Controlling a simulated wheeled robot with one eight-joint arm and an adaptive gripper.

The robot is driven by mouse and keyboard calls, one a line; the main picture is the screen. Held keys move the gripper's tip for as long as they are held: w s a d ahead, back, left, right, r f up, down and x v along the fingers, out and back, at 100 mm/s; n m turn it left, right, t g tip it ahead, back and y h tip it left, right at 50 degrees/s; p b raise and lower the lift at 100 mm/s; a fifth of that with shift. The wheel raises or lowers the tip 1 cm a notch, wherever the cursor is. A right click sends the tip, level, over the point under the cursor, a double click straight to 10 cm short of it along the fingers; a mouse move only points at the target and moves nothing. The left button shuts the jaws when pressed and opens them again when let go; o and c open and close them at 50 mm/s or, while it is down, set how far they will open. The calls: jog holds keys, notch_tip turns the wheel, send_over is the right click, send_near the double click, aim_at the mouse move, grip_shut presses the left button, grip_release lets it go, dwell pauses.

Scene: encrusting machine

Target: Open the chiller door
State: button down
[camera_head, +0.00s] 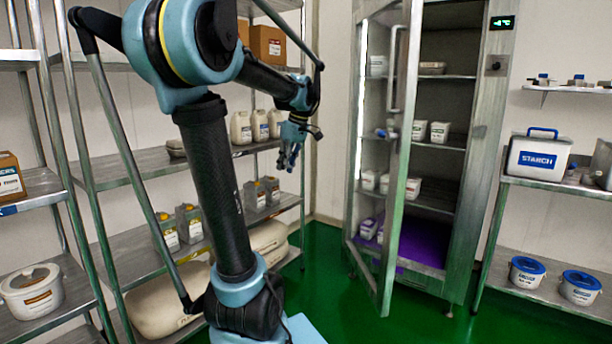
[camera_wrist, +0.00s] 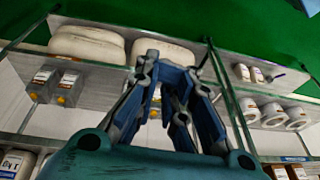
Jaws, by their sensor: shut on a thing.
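The chiller (camera_head: 485,130) is a tall metal cabinet at the back right in the head view. Its glass door (camera_head: 397,200) stands partly open, hinged on the left, with its free edge swung out toward me. The door's long vertical handle (camera_head: 394,75) is near that free edge, and nothing holds it. My gripper (camera_head: 290,162) hangs left of the chiller, apart from the door, in front of the left shelves. In the wrist view, the fingers (camera_wrist: 168,72) point at the shelves. What lies between them cannot be made out.
Shelves (camera_head: 130,185) with canisters, tubs and sacks line the left wall. A right shelf (camera_head: 545,183) carries a starch container (camera_head: 540,158) and tubs. Tubs stand inside the chiller. Green floor (camera_head: 335,285) is clear between the left shelves and the door.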

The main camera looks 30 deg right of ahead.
jog(key=s+d+r+n+t, duration=0.1)
jog(key=s+d+r, duration=0.15)
jog(key=d, duration=1.25)
jog(key=w+a+f, duration=0.3)
jog(key=w+f, duration=0.4)
jog(key=f, duration=0.1)
jog(key=shift+w+a+f, duration=0.3)
jog(key=shift+a, duration=0.05)
dwell(0.6)
